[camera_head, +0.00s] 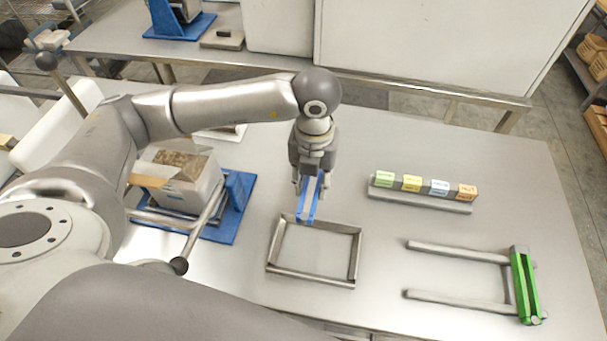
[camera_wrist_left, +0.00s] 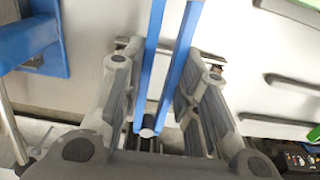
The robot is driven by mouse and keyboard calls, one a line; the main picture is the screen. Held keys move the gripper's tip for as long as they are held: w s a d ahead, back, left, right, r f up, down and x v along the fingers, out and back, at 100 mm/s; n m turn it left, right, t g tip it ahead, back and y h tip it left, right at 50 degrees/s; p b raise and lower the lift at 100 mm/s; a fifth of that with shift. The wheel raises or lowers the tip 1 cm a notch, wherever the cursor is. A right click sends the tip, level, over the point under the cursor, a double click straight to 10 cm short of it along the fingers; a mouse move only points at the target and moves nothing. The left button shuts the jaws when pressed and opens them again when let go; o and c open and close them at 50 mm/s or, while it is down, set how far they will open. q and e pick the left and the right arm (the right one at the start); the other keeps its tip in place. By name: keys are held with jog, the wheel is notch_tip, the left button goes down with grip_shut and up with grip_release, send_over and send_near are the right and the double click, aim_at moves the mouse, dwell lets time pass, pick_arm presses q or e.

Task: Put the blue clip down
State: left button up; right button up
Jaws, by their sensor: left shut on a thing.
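The blue clip (camera_head: 311,196) hangs from my left gripper (camera_head: 311,180) in the head view. It points down, with its lower end above the far edge of an empty metal frame tray (camera_head: 357,258). I cannot tell whether the clip touches the tray. In the left wrist view the clip (camera_wrist_left: 185,60) is two long blue bars joined at a round pale end. The left gripper (camera_wrist_left: 165,100) is shut on it, one finger on each side. My right gripper is not in view.
A green clip (camera_head: 524,285) lies on a forked metal rack (camera_head: 455,252) at the right. A bar (camera_head: 425,200) with several coloured labelled blocks stands behind it. A hopper box (camera_head: 185,185) on a blue stand (camera_head: 238,205) is at the left. Table between tray and rack is clear.

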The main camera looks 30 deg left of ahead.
pick_arm(q)
jog(key=s+d+r, duration=0.1)
jog(key=s+d+r+b, duration=0.1)
jog(key=d, duration=0.1)
jog(key=shift+s, duration=0.4)
